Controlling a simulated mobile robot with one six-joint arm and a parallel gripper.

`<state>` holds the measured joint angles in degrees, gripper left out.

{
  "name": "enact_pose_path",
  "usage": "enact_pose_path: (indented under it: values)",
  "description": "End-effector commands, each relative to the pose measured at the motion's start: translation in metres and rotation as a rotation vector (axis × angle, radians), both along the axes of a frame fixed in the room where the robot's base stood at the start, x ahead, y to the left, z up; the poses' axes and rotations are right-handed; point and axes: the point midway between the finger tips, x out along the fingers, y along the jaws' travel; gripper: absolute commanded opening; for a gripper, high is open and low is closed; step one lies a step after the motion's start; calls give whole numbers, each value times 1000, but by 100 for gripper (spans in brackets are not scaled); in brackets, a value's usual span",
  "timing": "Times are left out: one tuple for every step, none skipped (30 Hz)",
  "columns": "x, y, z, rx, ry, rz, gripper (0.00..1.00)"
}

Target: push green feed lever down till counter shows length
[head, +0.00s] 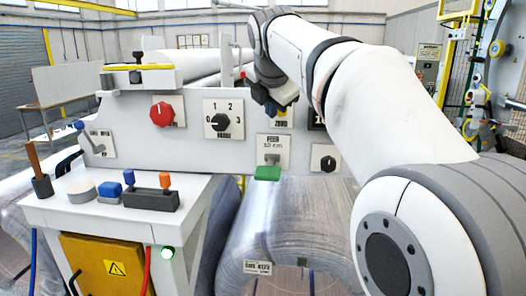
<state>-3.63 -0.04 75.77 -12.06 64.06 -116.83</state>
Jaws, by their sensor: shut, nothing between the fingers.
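The green feed lever (267,173) sticks out from the lower edge of a white plate (272,147) marked "10 cm" on the machine front. A dark counter display (317,119) is mostly hidden behind my arm, so its number cannot be read. A plate marked "ZERO" (281,123) is left of it, partly covered by my gripper. My gripper (271,108) is shut and empty, in front of the panel above the lever and apart from it. Its fingertips are small and dark here.
The panel (137,133) also carries a red knob (163,114), a numbered dial (220,121) and a black knob (328,162). A wrapped coil (290,225) lies below the lever. A white side table (95,208) with tools stands at left.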

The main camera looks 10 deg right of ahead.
Motion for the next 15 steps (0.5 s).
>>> enact_pose_path:
  values:
    - [0,0,1,0,-1,0,0]
    - [0,0,1,0,-1,0,0]
    - [0,0,1,0,-1,1,0]
    - [0,0,0,0,-1,1,0]
    - [0,0,0,0,-1,1,0]
    - [0,1,0,0,-1,3,0]
    - [0,1,0,0,-1,3,0]
    - [0,2,0,0,0,4,0]
    - [0,2,0,0,0,4,0]
    - [0,2,0,0,-1,5,0]
    - [0,2,0,1,0,5,0]
    - [0,3,-1,0,0,6,0]
    - [0,3,-2,0,0,6,0]
    - [0,3,-3,0,0,6,0]
    - [-1,3,-5,1,1,6,0]
